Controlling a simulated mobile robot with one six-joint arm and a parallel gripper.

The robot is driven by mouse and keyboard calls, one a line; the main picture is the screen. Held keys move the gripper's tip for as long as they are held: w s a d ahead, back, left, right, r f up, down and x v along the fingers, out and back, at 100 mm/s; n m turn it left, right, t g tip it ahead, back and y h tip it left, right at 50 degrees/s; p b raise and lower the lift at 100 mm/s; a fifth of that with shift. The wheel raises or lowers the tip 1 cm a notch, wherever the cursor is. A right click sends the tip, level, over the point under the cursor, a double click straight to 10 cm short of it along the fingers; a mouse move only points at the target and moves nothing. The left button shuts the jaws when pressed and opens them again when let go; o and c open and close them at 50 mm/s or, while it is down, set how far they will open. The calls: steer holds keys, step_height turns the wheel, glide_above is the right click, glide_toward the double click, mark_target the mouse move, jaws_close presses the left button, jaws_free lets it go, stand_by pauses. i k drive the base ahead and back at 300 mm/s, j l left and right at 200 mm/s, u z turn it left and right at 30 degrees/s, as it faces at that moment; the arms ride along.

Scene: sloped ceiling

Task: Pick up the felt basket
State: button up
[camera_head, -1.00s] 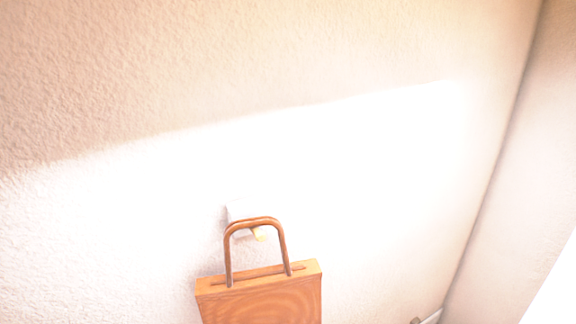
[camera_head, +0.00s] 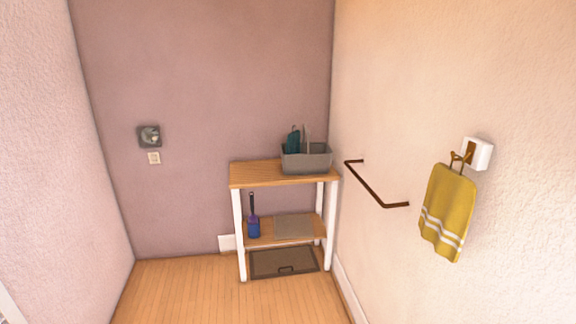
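A grey basket (camera_head: 306,161), which looks like the felt basket, stands on the right part of the top of a wooden shelf unit (camera_head: 256,174) in the far corner. Dark teal items (camera_head: 293,140) and a greyish upright part stick up from it; I cannot tell whether the upright part is a handle. The basket is upright and some distance away. My gripper is not in view.
A blue brush or scoop (camera_head: 253,225) and a grey flat item (camera_head: 293,226) are on the lower shelf, with a brown mat or tray (camera_head: 284,262) below. A brown rail (camera_head: 375,186) and yellow towel (camera_head: 447,212) are on the right wall. The wooden floor (camera_head: 190,287) is clear.

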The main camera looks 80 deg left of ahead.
mark_target(314, 157)
steer(key=u, duration=2.7)
